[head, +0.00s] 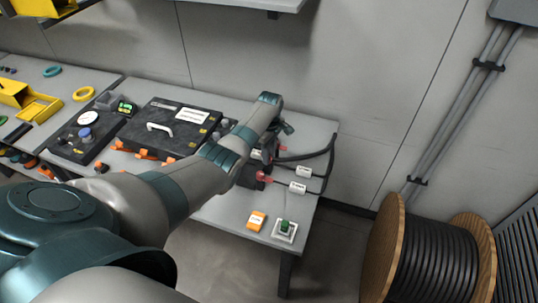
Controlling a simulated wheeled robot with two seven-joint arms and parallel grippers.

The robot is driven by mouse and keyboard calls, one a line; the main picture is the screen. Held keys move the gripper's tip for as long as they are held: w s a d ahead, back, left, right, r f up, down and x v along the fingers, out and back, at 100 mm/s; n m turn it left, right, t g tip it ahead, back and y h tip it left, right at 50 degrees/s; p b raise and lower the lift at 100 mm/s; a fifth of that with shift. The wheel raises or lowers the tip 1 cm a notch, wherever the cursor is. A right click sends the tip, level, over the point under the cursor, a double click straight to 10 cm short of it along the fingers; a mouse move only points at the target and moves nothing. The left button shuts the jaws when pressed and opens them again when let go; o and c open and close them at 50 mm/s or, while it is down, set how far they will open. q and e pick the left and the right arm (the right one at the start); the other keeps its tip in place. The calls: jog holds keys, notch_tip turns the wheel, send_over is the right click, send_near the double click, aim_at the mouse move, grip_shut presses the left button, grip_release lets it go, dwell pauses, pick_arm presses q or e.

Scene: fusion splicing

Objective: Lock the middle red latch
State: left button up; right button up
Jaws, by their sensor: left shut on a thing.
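My left arm crosses the view, and its wrist bends down over the black splicing unit (248,176) at the right end of the table. The left gripper (281,146) is small, dark and partly hidden by my wrist. It is shut on what looks like a red latch, but I cannot tell clearly which one. One red latch (264,177) shows on the unit's near side, beside my forearm. Another red part (283,149) shows next to the gripper. The middle latch's position cannot be made out behind the arm. My right gripper is not in view.
Black cables (318,155) with white tags (304,171) leave the unit to the right. A black case (170,127) lies left of the arm. A cable drum (428,258) stands on the floor.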

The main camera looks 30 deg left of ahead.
pick_arm(q)
jog(key=shift+a+r, duration=0.15)
jog(key=shift+a, duration=0.1)
jog(key=o, duration=1)
jog(key=shift+d, duration=0.1)
jog(key=shift+w+r+b, duration=0.15)
jog(key=shift+r+b, duration=0.6)
jog(key=shift+r, duration=7.95)
jog(key=shift+f, duration=0.1)
